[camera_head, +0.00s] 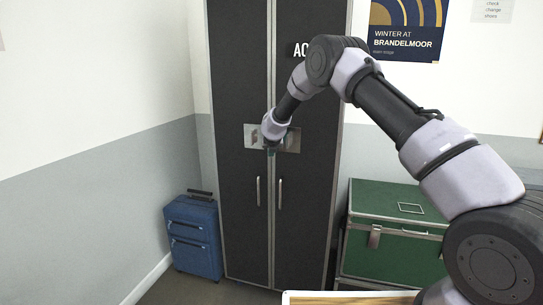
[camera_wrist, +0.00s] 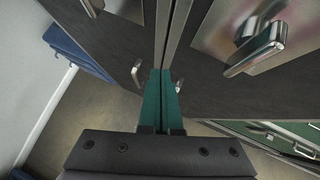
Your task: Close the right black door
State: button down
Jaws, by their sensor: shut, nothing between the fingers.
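The right black door (camera_head: 308,205) is the right half of a tall black cabinet with metal edging. It has a slim vertical handle (camera_head: 280,193) and a metal latch plate (camera_head: 293,140). Its edge lies close beside the left black door (camera_head: 238,80); I cannot tell whether it is fully flush. In the wrist view the right door (camera_wrist: 225,92) fills the right side, with a lever on its plate (camera_wrist: 259,49). My gripper (camera_head: 271,152) is shut and empty, pointing down in front of the centre seam at latch height. Its teal fingers (camera_wrist: 161,80) show together near the seam; contact is unclear.
A blue suitcase (camera_head: 193,238) stands left of the cabinet, by the wall. A green trunk (camera_head: 395,220) stands on the right, partly behind my arm. A wooden edge (camera_head: 340,298) shows at the bottom. Some floor is clear before the suitcase.

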jog(key=a+v, duration=0.2)
jog(key=v, duration=0.6)
jog(key=s+d+r+n+t+y, duration=0.1)
jog(key=d+r+n, duration=0.2)
jog(key=r, duration=0.5)
jog(key=s+d+r+n+t+y, duration=0.1)
jog(key=d+r+n, duration=0.2)
jog(key=r, duration=0.5)
jog(key=s+d+r+n+y, duration=0.1)
jog(key=s+d+r+n, duration=0.35)
jog(key=s+r, duration=0.2)
jog(key=s+d+r+n+y, duration=0.2)
jog(key=s+d+r+n, duration=0.1)
jog(key=s+r+n, duration=0.3)
jog(key=s+d+r+n+g, duration=0.1)
jog(key=s+d+n, duration=0.3)
jog(key=s, duration=0.5)
jog(key=s+d+r+n+g, duration=0.1)
jog(key=s+d+n, duration=0.35)
jog(key=s, duration=0.35)
jog(key=s+d+f+n+g+h, duration=0.1)
jog(key=s+d+f+n+h, duration=0.1)
jog(key=s, duration=0.6)
jog(key=s+d+f+n+g+h, duration=0.1)
jog(key=s+d+f+n+h, duration=0.1)
jog(key=s+d, duration=0.5)
notch_tip(320, 180, down, 2)
jog(key=shift+s+f+n, duration=0.15)
jog(key=shift+s+n, duration=0.75)
jog(key=shift+s, duration=0.15)
